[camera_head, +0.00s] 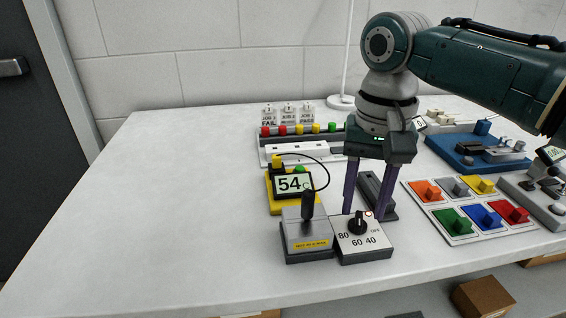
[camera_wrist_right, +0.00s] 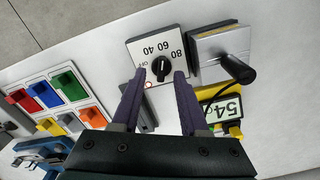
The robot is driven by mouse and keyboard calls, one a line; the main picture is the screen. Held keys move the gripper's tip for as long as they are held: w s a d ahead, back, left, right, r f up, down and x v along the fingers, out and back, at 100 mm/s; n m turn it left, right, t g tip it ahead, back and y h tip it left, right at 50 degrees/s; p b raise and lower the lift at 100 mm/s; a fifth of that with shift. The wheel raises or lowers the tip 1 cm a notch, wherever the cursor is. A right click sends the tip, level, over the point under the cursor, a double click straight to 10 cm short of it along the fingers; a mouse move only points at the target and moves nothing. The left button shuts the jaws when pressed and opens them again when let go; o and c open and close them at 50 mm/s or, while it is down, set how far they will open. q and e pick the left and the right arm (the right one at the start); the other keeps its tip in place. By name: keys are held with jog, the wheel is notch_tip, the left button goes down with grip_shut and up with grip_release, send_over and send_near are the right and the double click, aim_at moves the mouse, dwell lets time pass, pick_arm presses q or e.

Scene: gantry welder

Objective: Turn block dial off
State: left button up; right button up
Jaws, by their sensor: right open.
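The dial block (camera_head: 366,247) is a small white-topped block with a black knob (camera_head: 357,224) and the marks 80, 60, 40 and OFF. It also shows in the right wrist view (camera_wrist_right: 137,50), where its knob (camera_wrist_right: 161,68) sits near the fingertips. My right gripper (camera_head: 362,213) is open, with its two purple fingers pointing down at the block. In the wrist view the fingertips (camera_wrist_right: 160,73) lie to either side of the knob, with gaps visible. I cannot tell exactly which mark the knob points to. My left gripper is not in view.
A grey block with a black lever (camera_head: 307,215) stands directly left of the dial block. A yellow meter reading 54 (camera_head: 291,184) is behind it. A tray of coloured blocks (camera_head: 466,209) lies to the right. The table's left side (camera_head: 150,220) is clear.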

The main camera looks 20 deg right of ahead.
jog(key=shift+f, duration=1)
jog(key=shift+c, duration=0.4)
grip_shut()
